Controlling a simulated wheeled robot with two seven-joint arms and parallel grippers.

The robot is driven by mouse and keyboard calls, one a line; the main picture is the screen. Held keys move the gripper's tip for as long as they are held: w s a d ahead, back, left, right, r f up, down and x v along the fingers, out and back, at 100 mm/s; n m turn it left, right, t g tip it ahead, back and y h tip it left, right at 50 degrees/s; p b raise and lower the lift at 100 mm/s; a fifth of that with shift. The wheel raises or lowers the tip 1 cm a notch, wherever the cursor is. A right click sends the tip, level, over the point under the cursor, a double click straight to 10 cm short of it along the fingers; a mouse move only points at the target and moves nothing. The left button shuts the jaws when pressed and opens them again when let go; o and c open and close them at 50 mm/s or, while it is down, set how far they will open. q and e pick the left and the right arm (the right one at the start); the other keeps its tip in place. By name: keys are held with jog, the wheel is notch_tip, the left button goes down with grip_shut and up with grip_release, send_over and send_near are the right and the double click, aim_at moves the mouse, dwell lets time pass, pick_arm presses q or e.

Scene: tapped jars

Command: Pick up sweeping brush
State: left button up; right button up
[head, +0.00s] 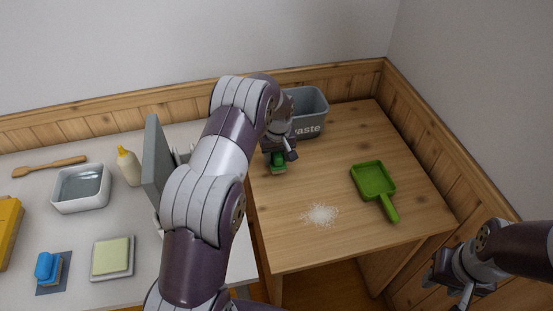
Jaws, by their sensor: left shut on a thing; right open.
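The sweeping brush (278,168) shows as a small green piece at the left side of the wooden table, below my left gripper (279,157). My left gripper is shut on the brush, and the gripper and arm hide much of it. I cannot tell whether the brush touches the table. My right gripper (458,292) is open and empty at the lower right, off the table's front right corner. A green dustpan (373,179) lies on the wooden table, and a pile of white crumbs (320,214) lies to its left.
A grey waste bin (309,123) stands at the back of the wooden table (345,145), right behind my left gripper. On the white counter (100,215) at left are a white basin (80,188), a squeeze bottle (129,166), a wooden brush (50,166), a blue-handled brush (47,267) and a sponge dish (112,258).

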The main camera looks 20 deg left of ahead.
pick_arm(q)
jog(key=r, duration=0.3)
jog(key=shift+d+r, duration=0.1)
jog(key=shift+d, duration=0.2)
jog(key=s+d+r+b, duration=0.1)
jog(key=s+d+r, duration=0.1)
jog(key=d+r, duration=0.4)
jog(key=d, duration=0.5)
jog(key=shift+r, duration=0.3)
